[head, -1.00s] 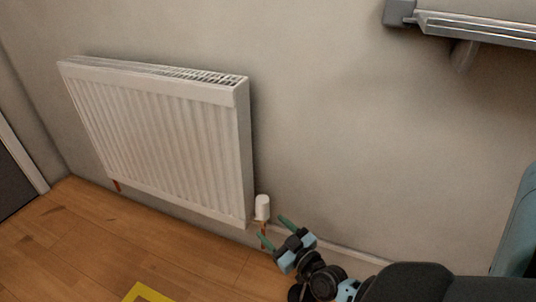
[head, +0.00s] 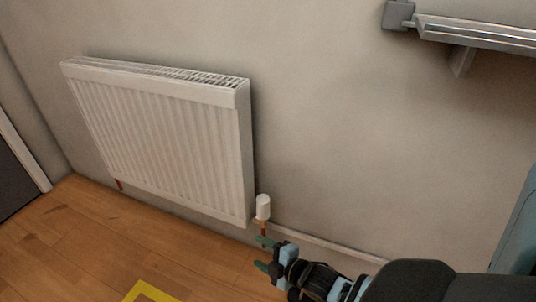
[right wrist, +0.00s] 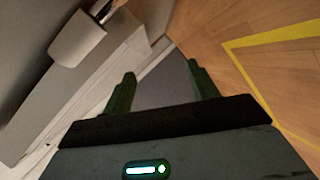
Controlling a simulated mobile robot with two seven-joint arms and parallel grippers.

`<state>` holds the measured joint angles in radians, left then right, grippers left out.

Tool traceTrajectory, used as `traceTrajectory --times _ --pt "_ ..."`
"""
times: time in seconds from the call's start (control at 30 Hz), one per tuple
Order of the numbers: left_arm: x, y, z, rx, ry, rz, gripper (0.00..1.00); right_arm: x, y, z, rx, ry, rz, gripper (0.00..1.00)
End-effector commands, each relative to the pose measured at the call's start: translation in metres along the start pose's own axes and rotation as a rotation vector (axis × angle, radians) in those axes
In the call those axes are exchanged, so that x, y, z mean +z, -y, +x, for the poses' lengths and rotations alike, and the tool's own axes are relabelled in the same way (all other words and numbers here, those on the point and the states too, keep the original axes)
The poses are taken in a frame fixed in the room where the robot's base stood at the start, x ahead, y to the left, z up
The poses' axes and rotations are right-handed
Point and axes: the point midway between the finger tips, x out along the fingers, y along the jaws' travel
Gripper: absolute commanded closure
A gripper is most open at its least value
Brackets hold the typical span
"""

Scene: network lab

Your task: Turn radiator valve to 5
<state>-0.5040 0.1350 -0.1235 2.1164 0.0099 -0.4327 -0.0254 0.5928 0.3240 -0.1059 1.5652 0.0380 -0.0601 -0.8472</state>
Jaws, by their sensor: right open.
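The radiator valve (head: 263,207) is a white cylindrical knob at the radiator's lower right corner, on a copper-coloured pipe. It also shows in the right wrist view (right wrist: 78,40) at the upper left, outside the space between the fingers. No number on it can be read. The white radiator (head: 165,140) hangs on the wall. My right gripper (head: 263,254) is open and empty, below the valve and apart from it. Its two green fingers also show in the right wrist view (right wrist: 160,85). My left gripper is not in view.
A yellow floor marking (head: 146,292) lies on the wooden floor (head: 90,240). A skirting board (head: 330,246) runs along the wall right of the valve. A metal rail (head: 475,30) is fixed on the wall at the upper right.

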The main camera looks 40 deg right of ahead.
Motion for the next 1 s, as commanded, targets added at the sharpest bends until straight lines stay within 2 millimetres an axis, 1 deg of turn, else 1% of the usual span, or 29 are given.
traceTrajectory --times 0.3,0.5,0.7,1.0 --pt "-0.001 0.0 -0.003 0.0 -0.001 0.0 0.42 0.011 0.012 0.001 -0.068 0.069 -0.305 0.41" --pt "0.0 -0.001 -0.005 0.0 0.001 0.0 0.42 0.017 0.015 0.0 -0.093 0.107 -0.449 0.41" --pt "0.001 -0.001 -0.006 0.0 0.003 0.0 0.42 0.021 0.015 0.0 -0.102 0.124 -0.514 0.41" --pt "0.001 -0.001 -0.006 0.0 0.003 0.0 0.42 0.021 0.015 0.0 -0.103 0.127 -0.521 0.42"
